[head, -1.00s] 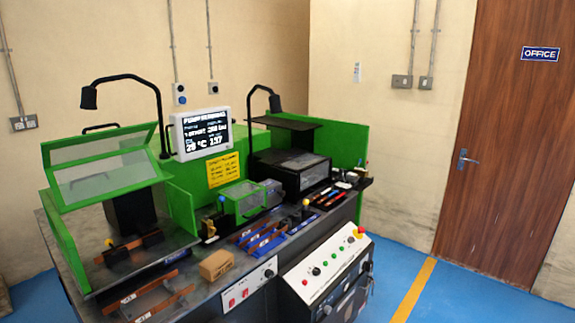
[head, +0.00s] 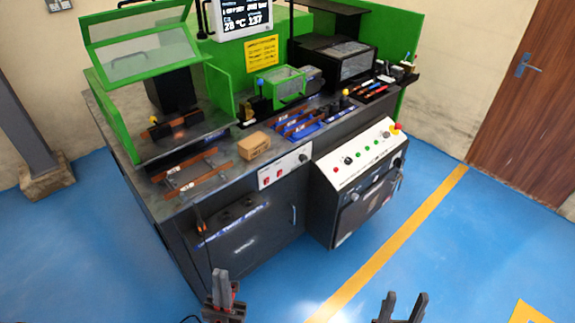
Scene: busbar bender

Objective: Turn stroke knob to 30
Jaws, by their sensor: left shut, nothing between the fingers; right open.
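The busbar bender bench has a white sloped control panel (head: 362,152) at its front right, with several small buttons and dark knobs on it. Two dark knobs (head: 354,197) sit on the black front face below that panel. A smaller white panel (head: 284,167) with red switches and a knob is further left. I cannot tell which knob is the stroke knob; the labels are too small to read. My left gripper (head: 223,280) is shut and empty at the bottom, in front of the bench. My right gripper (head: 405,298) is open and empty at the bottom right, apart from the bench.
A cardboard box (head: 254,145) and copper bars (head: 198,181) lie on the bench top. A green guard (head: 140,58) stands raised at the left. A red emergency button (head: 396,128) tops the sloped panel. Blue floor (head: 470,250) with a yellow line is free at the right.

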